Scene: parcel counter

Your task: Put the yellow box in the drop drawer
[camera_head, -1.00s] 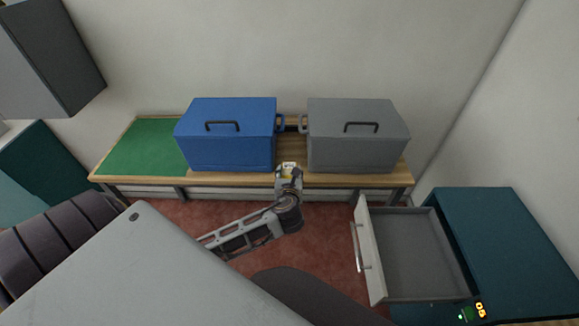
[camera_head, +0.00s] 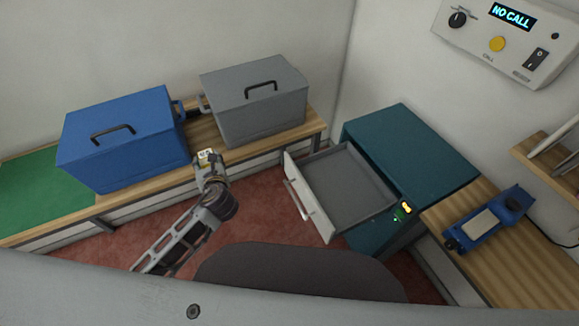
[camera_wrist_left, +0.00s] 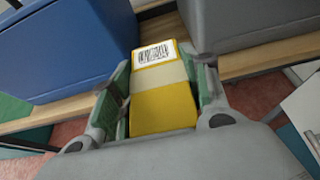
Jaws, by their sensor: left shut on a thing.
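The yellow box (camera_wrist_left: 163,104), with a white barcode label, sits between the fingers of my left gripper (camera_wrist_left: 158,88), which is shut on it. In the head view only a small part of the box (camera_head: 206,154) shows at the tip of my left gripper (camera_head: 208,163), near the front edge of the bench between the blue and grey boxes. The drop drawer (camera_head: 346,190) is pulled open from the teal cabinet (camera_head: 410,150), to the right of the gripper, and looks empty. My right gripper is not in view.
A blue lidded box (camera_head: 125,140) and a grey lidded box (camera_head: 255,100) stand on the wooden bench (camera_head: 180,182). A blue device (camera_head: 487,220) lies on a wooden counter at right. A panel reading NO CALL (camera_head: 505,40) hangs on the wall. Red floor lies between bench and drawer.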

